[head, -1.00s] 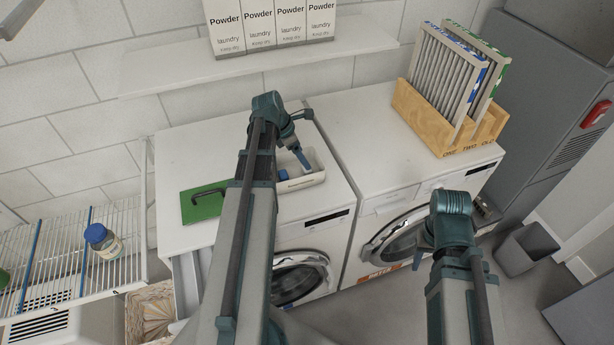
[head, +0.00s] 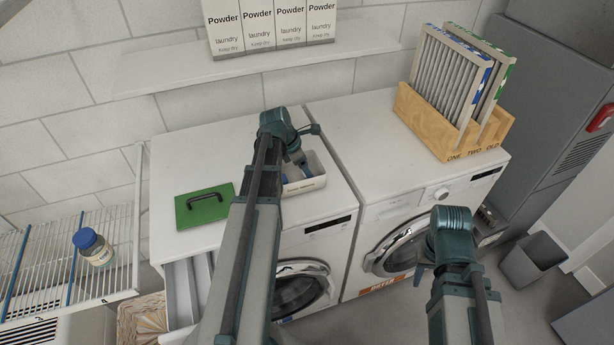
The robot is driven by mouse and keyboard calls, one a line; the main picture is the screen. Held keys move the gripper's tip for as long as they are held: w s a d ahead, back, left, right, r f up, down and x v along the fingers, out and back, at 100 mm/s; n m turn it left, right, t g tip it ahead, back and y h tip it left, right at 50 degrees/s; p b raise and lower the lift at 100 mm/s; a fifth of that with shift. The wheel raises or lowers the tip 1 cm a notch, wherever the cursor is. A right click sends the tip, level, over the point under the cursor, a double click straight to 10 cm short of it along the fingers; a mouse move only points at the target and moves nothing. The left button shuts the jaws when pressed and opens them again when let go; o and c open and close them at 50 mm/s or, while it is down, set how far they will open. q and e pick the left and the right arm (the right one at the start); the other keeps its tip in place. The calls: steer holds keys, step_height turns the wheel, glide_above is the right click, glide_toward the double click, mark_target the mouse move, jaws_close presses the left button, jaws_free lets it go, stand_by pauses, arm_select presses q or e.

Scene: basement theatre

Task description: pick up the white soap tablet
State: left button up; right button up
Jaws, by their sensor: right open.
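I cannot make out a white soap tablet. A white open tray (head: 306,186) with a small label on its front stands on the left washing machine. My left gripper (head: 305,172) points down into this tray. Its fingertips and most of the tray's contents are hidden by my arm and the tray wall, so I cannot tell whether it holds anything. My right gripper (head: 420,276) is open, low in front of the right machine, and seems empty.
A green plate with a black handle (head: 204,205) lies left of the tray. A wooden rack (head: 425,122) holds framed panels on the right machine (head: 350,130). A blue-capped jar (head: 93,247) is on the wire shelf. Powder boxes (head: 272,25) stand on the wall shelf.

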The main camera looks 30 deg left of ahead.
arm_select(q)
jaws_close()
stand_by(0.3)
step_height(320, 180, up, 10)
steer(key=p, duration=1)
